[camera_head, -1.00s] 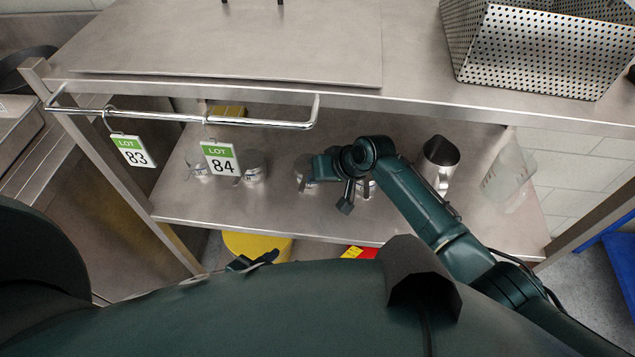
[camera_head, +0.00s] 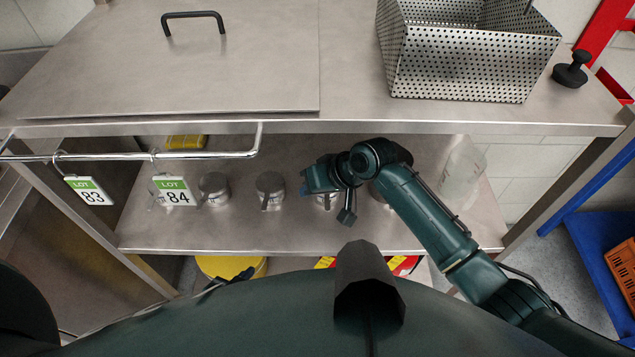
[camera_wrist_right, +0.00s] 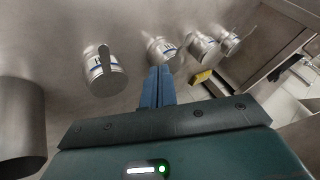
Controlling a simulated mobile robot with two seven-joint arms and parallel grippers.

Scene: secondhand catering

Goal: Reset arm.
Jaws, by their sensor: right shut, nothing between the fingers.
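My right arm comes in from the lower right in the head view and reaches over the lower shelf (camera_head: 250,232). Its gripper (camera_head: 306,186) points left, with blue fingertips just showing beside the dark wrist. In the right wrist view the blue fingers (camera_wrist_right: 158,88) are shut together with nothing between them. Metal cups stand ahead of them, one (camera_wrist_right: 105,70) to the left and one (camera_wrist_right: 161,50) close beyond the tips.
A perforated metal basket (camera_head: 465,62) and a black knob (camera_head: 570,70) stand on the upper counter (camera_head: 345,95). A rail (camera_head: 110,155) carries tags 83 (camera_head: 90,190) and 84 (camera_head: 176,192). A clear jug (camera_head: 463,165) stands right of my arm. A grey cylinder (camera_wrist_right: 18,125) is near the right gripper.

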